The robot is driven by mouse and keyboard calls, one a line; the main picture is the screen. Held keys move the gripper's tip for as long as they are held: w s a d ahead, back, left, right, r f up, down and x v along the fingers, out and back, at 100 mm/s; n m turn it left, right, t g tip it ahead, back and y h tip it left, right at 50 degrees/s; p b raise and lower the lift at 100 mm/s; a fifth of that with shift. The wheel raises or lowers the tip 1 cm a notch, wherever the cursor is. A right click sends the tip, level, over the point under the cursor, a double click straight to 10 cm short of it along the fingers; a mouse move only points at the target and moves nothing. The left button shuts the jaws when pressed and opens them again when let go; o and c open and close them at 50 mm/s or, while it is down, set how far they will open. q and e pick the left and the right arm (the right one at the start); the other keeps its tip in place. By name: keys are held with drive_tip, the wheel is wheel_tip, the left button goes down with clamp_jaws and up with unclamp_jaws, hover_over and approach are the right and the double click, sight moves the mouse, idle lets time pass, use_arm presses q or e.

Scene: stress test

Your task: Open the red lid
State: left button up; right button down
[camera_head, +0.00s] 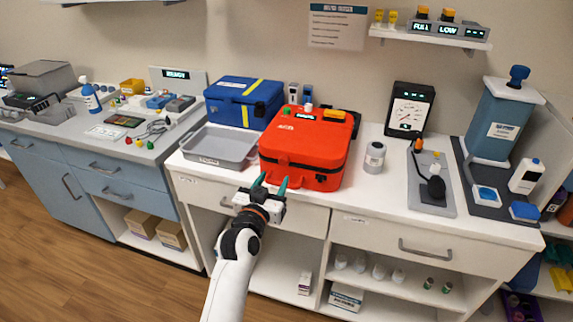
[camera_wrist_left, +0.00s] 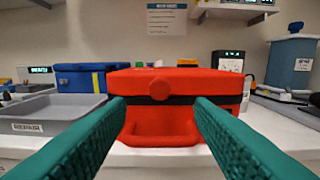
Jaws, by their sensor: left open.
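A red case (camera_head: 305,150) stands on the white counter, with its red lid (camera_head: 308,130) down on it. In the left wrist view the lid (camera_wrist_left: 190,82) has a round red knob (camera_wrist_left: 159,89) at its front, above a dark seam and a red front handle (camera_wrist_left: 160,128). My left gripper (camera_head: 270,182) is in front of the case at its lower left. Its green fingers are apart with nothing between them. In the left wrist view the open fingers (camera_wrist_left: 160,108) frame the knob and handle. My right gripper is not in view.
A grey tray (camera_head: 184,157) lies left of the case, and a blue box with yellow bands (camera_head: 228,102) stands behind it. A grey-white jar (camera_head: 374,158) stands close on the right. A black gauge device (camera_head: 410,110) is farther right.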

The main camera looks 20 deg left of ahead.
sight(283, 163)
use_arm(q)
drive_tip(key=w, duration=0.8)
drive_tip(key=shift+s, duration=0.1)
drive_tip(key=shift+c, duration=0.3)
drive_tip(key=shift+d, duration=0.1)
clamp_jaws()
